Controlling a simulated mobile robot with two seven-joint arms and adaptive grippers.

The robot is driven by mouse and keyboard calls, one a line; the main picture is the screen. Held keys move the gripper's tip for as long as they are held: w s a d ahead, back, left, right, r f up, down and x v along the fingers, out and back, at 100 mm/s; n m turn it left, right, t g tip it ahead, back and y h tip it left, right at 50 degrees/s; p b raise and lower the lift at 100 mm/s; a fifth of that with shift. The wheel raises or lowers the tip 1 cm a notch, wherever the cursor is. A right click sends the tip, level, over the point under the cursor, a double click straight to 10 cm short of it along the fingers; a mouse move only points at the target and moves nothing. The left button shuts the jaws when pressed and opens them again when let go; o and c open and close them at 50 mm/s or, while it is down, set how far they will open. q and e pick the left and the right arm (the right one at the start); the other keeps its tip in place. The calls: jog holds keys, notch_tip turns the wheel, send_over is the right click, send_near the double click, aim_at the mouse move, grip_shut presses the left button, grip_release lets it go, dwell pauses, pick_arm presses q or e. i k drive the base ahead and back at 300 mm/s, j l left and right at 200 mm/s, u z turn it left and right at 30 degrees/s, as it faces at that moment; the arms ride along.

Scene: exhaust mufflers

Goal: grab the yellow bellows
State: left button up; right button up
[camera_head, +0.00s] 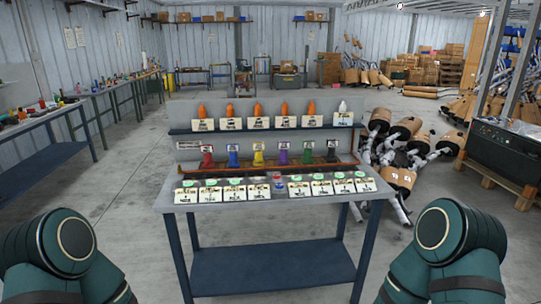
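The yellow bellows (258,155) stands on the middle level of the workbench (270,199), in a row of coloured bellows. A blue one (233,156) is to its left and a purple one (283,153) to its right. A red one (207,157) stands at the left of the row, with green and black ones further right. My two arms show at the lower left and lower right corners, apart from the bench. Both grippers are out of view.
Orange cones (258,112) stand on the upper shelf, above several labelled cards. More cards with green tops line the bench front. Mufflers (398,178) are piled on the floor to the right. A long side table (38,119) stands left; the floor between is clear.

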aim_at(259, 161)
jog(key=i+j+z, duration=0.1)
jog(key=z, duration=0.25)
jog(key=i+j+z, duration=0.1)
jog(key=z, duration=0.25)
jog(key=i+j+z, duration=0.1)
jog(key=z, duration=0.3)
jog(key=i+j+z, duration=0.2)
jog(key=j, duration=0.3)
jog(key=j+z, duration=0.15)
jog(key=j, duration=0.35)
